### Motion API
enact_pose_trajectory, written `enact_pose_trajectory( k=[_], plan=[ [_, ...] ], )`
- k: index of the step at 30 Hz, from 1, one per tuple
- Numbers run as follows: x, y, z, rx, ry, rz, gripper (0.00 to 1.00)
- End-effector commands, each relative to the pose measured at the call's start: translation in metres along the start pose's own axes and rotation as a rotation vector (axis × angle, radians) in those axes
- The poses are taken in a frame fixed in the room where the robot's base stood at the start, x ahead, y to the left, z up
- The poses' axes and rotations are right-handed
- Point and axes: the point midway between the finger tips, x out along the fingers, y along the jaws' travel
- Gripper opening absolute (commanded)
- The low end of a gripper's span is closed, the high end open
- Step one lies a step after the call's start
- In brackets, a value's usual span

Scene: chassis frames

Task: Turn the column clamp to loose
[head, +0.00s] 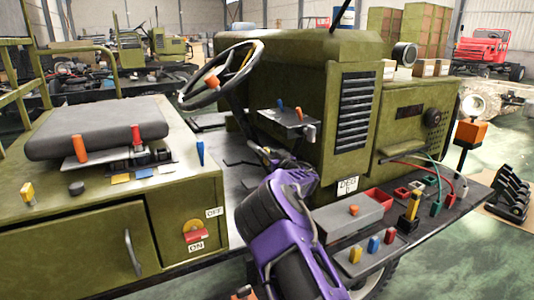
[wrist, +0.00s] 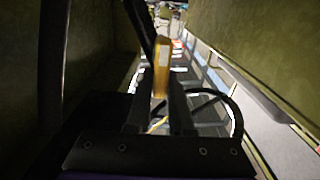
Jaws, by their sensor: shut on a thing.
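In the wrist view, my gripper (wrist: 159,102) is shut on a yellow-orange lever (wrist: 161,68) that stands upright between its fingers. The lever appears to be the column clamp's handle; its mount is hidden. In the head view, my gripper (head: 265,157) reaches in low by the foot of the steering column (head: 237,105), and the clamp cannot be made out there. The black steering wheel (head: 222,75) with an orange knob is above and to the left of my gripper. Whether the clamp is tight or loose cannot be told.
A small panel with coloured levers (head: 289,119) juts out just above my gripper. The green engine cowl (head: 335,100) is close on the right, the seat (head: 95,128) on the left. A grey toolbox (head: 345,217) and small trays sit on the deck at the front right.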

Motion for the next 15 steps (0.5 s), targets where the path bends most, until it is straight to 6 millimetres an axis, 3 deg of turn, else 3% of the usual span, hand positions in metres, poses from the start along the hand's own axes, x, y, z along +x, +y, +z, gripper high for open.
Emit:
enact_pose_trajectory(
  k=[15],
  plan=[
    [-0.0004, 0.0001, 0.0001, -0.061, 0.002, 0.002, 0.00]
  ],
)
